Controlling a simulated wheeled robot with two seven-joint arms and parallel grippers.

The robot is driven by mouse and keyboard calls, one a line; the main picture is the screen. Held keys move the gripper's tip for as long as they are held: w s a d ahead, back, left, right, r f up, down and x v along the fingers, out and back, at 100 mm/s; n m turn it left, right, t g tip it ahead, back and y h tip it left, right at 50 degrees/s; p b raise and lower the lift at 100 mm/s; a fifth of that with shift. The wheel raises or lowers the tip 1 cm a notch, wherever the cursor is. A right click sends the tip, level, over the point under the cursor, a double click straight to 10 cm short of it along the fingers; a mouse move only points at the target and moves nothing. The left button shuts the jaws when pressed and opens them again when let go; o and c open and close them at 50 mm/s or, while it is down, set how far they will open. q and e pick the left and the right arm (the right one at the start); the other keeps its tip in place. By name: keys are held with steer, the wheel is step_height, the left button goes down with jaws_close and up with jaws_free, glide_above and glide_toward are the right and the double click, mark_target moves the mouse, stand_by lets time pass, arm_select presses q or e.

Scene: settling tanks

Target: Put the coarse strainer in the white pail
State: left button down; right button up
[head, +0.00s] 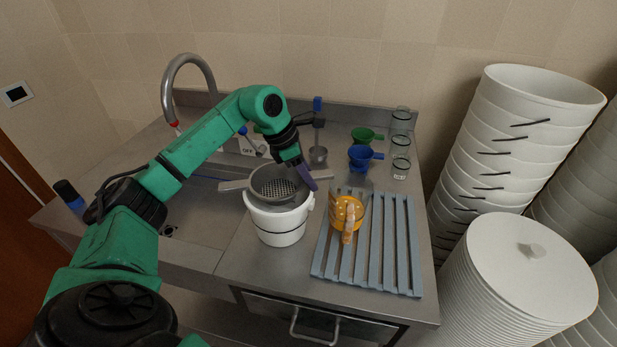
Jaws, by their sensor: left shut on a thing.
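The coarse strainer (277,186) is a grey perforated bowl with a flat handle pointing left. It sits over the mouth of the white pail (280,224), which stands on the steel counter left of the slatted rack. I cannot tell whether the strainer touches the pail's rim. My left gripper (306,177) reaches over from the left and is shut on the strainer's right edge. The fingertips hide part of that edge. My right gripper is not in view.
Behind are a green funnel (364,134), a blue funnel (361,156) and several glasses (400,166). A curved faucet (187,62) rises at the back left. Tall bucket stacks (495,150) stand right of the counter.

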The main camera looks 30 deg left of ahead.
mark_target(288, 176)
arm_select(q)
steer(key=c, duration=0.6)
jaws_free()
steer(key=shift+s+f, duration=0.3)
steer(key=shift+f, duration=0.55)
steer(key=shift+o, duration=0.2)
steer(key=shift+r, duration=0.1)
steer(key=shift+a+r+g+p, duration=0.1)
steer(key=shift+r+g+p, duration=0.2)
steer(key=shift+r+p, duration=0.1)
steer(key=shift+w+a+r, duration=0.1)
steer(key=shift+a+r, duration=0.05)
steer(key=shift+r, duration=0.15)
steer(key=v, duration=0.1)
steer(key=b+v, duration=0.1)
steer(key=v, duration=0.1)
steer(key=shift+w+a+r, duration=0.15)
steer(key=shift+a+r, duration=0.1)
steer(key=shift+a, duration=0.1)
steer(key=v, duration=0.8)
steer(key=shift+d+r, duration=0.15)
steer(key=shift+d, duration=0.05)
